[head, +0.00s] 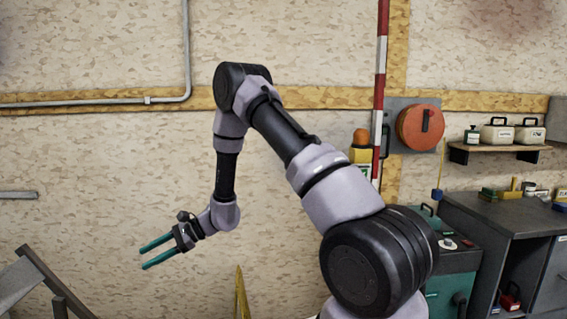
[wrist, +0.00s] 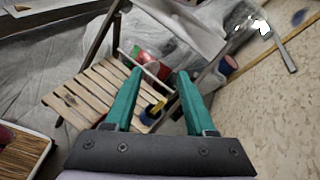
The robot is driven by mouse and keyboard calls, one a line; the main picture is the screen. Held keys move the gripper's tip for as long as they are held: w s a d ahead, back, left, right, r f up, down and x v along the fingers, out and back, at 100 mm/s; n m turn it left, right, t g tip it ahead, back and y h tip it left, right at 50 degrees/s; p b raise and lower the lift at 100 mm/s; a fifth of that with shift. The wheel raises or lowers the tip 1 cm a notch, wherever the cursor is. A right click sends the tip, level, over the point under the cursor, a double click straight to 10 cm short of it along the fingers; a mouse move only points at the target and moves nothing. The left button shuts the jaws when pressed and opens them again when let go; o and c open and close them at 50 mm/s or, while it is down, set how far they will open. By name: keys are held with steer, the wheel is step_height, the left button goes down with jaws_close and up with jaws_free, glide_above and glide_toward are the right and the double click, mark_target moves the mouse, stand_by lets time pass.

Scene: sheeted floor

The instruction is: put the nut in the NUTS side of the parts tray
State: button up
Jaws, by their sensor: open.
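My gripper (head: 142,258) is open and raised in the air in front of the wall, its two teal fingers pointing left and a little down. In the wrist view the fingers (wrist: 159,73) are apart, with nothing held between them. I cannot make out the nut or the parts tray in either view.
Below the fingers, the wrist view shows a slatted wooden surface (wrist: 88,95), a grey sheet (wrist: 185,30) and a blue and yellow item (wrist: 150,113). In the head view, a grey workbench (head: 500,222) and a shelf (head: 500,147) stand at the right.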

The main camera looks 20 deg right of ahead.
steer(key=s+d+r+n+h, duration=0.1)
steer(key=s+d+r+n, duration=0.2)
steer(key=r, duration=0.4)
steer(key=s+d+r+n+h, duration=0.1)
steer(key=s+d+r+h, duration=0.1)
steer(key=d+r, duration=0.45)
steer(key=s+d+r+n+h, duration=0.1)
steer(key=s+d+r+n, duration=0.15)
steer(key=r, duration=0.65)
steer(key=s+d+r+n+t+h, duration=0.1)
steer(key=s+d+r+t+h, duration=0.2)
steer(key=s+d+r, duration=0.3)
steer(key=s+d+r+n+t+h, duration=0.2)
steer(key=s+d+r+t+h, duration=0.2)
steer(key=s+d, duration=0.5)
steer(key=d+r, duration=0.1)
steer(key=d, duration=0.2)
steer(key=shift+s+d+r+h, duration=0.25)
steer(key=shift+s+r+h, duration=0.1)
steer(key=shift+s+h, duration=0.05)
